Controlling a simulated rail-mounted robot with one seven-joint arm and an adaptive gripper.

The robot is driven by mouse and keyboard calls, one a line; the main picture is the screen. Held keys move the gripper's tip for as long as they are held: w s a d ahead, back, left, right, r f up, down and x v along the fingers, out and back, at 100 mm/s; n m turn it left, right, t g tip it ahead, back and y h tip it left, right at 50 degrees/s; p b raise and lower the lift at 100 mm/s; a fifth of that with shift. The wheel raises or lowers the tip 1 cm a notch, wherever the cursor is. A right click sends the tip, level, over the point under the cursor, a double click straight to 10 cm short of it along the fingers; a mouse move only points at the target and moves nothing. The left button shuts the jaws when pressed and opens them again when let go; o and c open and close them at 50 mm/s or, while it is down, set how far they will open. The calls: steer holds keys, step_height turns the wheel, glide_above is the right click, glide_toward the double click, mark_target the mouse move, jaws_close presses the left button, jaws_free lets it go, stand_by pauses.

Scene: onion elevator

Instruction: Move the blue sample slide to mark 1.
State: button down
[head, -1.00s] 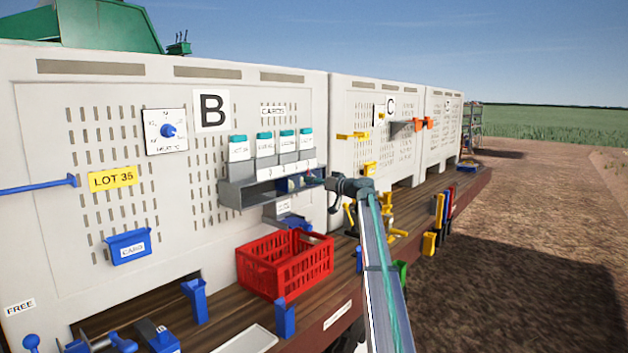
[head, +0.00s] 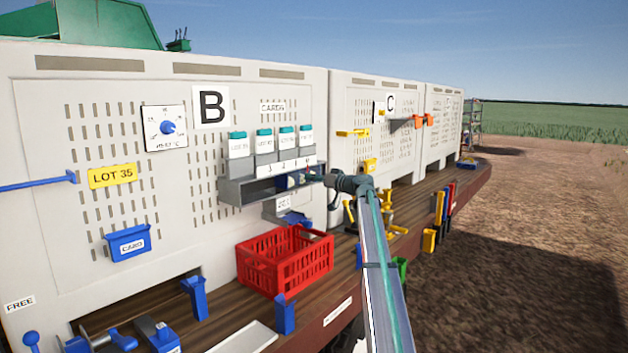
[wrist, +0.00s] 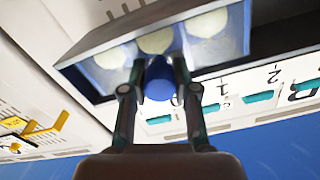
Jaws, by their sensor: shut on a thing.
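The blue sample slide shows as a round blue knob (wrist: 159,82) in the wrist view, at the open front of a grey box. My gripper (wrist: 157,68) has its two fingers closed around this knob. In the head view my gripper (head: 299,179) reaches the right part of the grey box (head: 232,190) under letter B, and the slide is mostly hidden. Mark 1 (wrist: 222,89) is printed on the box's ledge in the wrist view, right of the knob. Mark 2 (wrist: 273,74) is farther right.
Several teal-capped card holders (head: 264,142) stand just above the box. A red crate (head: 285,262) sits on the wooden deck below. A small tray with a blue part (head: 293,219) is under the box. Pale discs (wrist: 155,40) show inside the box.

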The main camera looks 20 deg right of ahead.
mark_target(295, 179)
steer(key=shift+s+a+f+b, duration=0.25)
steer(key=shift+a+b, duration=0.15)
steer(key=s+a+b, duration=0.1)
steer(key=a+b, duration=0.1)
steer(key=s+a+b, duration=0.1)
steer(key=a+b, duration=0.1)
steer(key=shift+s+a, duration=0.15)
steer(key=shift+s, duration=0.05)
steer(key=shift+s+a+r, duration=0.1)
steer(key=shift+a+r, duration=0.05)
steer(key=shift+a, duration=0.15)
steer(key=shift+r, duration=0.1)
steer(key=shift+d, duration=0.1)
steer(key=c, duration=0.9)
jaws_free()
steer(key=shift+o, duration=0.2)
steer(key=v, duration=1.2)
